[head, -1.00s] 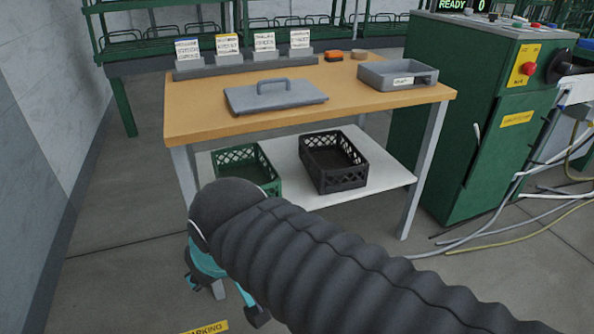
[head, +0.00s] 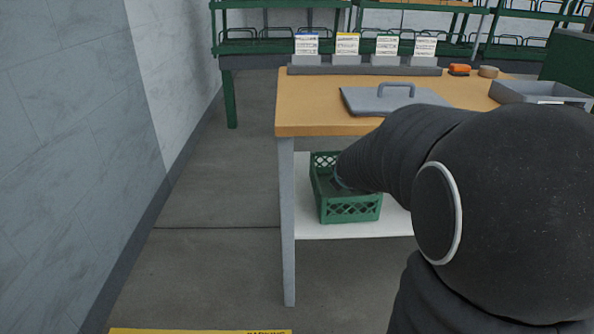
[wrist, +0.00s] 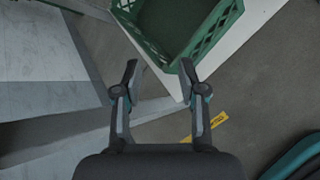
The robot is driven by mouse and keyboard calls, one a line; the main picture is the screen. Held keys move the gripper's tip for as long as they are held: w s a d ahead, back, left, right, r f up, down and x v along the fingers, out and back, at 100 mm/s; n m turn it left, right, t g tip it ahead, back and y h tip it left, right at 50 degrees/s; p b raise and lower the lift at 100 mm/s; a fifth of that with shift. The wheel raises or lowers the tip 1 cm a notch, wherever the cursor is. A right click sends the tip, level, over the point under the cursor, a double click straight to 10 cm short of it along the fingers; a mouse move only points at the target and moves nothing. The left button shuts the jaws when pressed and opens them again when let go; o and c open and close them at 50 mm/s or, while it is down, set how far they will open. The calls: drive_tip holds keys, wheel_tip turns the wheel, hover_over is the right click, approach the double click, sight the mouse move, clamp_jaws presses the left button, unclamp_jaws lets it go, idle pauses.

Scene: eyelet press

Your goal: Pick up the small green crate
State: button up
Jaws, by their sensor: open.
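The small green crate (head: 350,210) stands upright on the white lower shelf of the wooden-topped table, near its left end. It has lattice sides, and my arm covers its upper right part in the head view. In the wrist view the crate (wrist: 214,36) is at the top, with its near corner close to my right fingertip. My gripper (wrist: 158,70) is open with nothing between its fingers. Whether the right finger touches the crate cannot be told.
The table's left leg (head: 287,220) stands just left of the crate. The tabletop (head: 310,115) is above it, carrying a grey lid (head: 360,102) and a grey tray (head: 530,92). A wall (head: 80,150) runs along the left, with clear floor between. The black crate is hidden.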

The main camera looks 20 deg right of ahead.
drive_tip(key=w+d+f+n, duration=0.2)
drive_tip(key=w+f+n, duration=0.1)
drive_tip(key=f+n, duration=0.1)
drive_tip(key=n+t+y+b, duration=0.2)
drive_tip(key=n+y+b, duration=0.1)
drive_tip(key=n, duration=0.6)
approach(317, 177)
drive_tip(key=x, duration=1)
drive_tip(key=shift+d+f, duration=0.1)
drive_tip(key=shift+f, duration=0.05)
drive_tip(key=shift+c, duration=0.2)
